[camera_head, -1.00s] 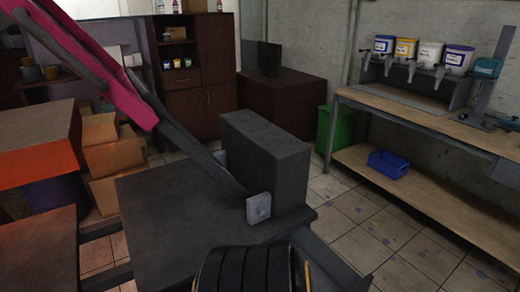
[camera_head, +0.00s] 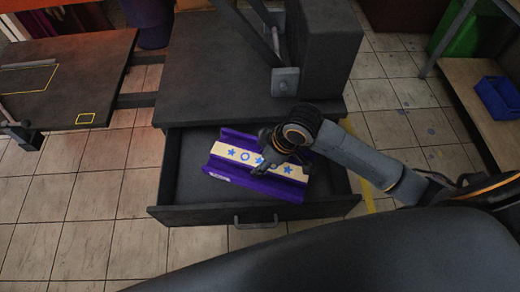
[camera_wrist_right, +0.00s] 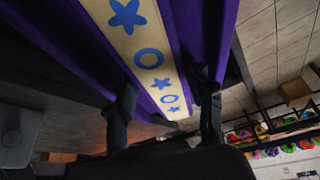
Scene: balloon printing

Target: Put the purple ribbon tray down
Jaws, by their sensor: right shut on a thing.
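The purple ribbon tray (camera_head: 240,176) has a cream ribbon strip (camera_head: 256,158) with blue stars and rings along its middle. It is in or just above the open drawer (camera_head: 182,190) of the dark grey machine. I cannot tell whether it touches the drawer floor. My right gripper (camera_head: 268,160) reaches in from the right and is shut on the tray near its right part. In the right wrist view the fingers of my right gripper (camera_wrist_right: 164,98) are on either side of the tray (camera_wrist_right: 186,42). My left gripper is not in view.
The drawer's front with its handle (camera_head: 256,222) faces me. A dark table (camera_head: 60,105) with yellow outlines stands at left. A blue bin (camera_head: 498,97) sits on a wooden shelf (camera_head: 470,92) at right.

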